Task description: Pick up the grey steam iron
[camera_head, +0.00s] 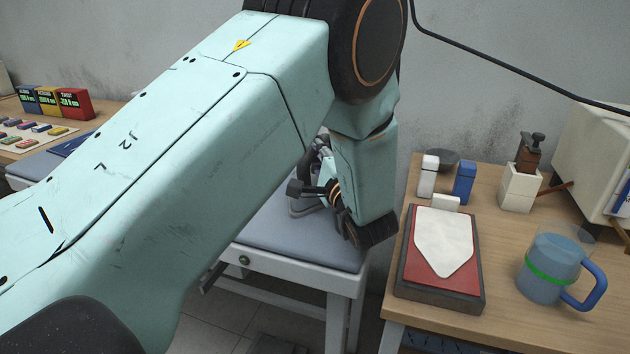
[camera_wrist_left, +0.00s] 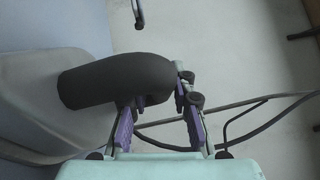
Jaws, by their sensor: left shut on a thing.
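The grey steam iron (camera_head: 300,207) is mostly hidden behind my left arm in the head view; a bit of its grey body shows at the grey padded top of a white stand. In the left wrist view its pale grey body (camera_wrist_left: 45,105) lies to the left, with a thick black handle (camera_wrist_left: 115,82) reaching right. My left gripper (camera_head: 325,192) is at the iron, its purple-sided fingers (camera_wrist_left: 160,112) shut on the handle. Whether the iron is clear of the pad is hidden. My right gripper is not in view.
The padded stand (camera_head: 300,250) has a white frame. On the wooden table at right are a red plate with a white iron-shaped pad (camera_head: 442,240), a blue jug (camera_head: 548,270), and white and blue blocks (camera_head: 464,183). Colored boxes (camera_head: 75,103) stand far left. A black cable (camera_head: 480,60) hangs above.

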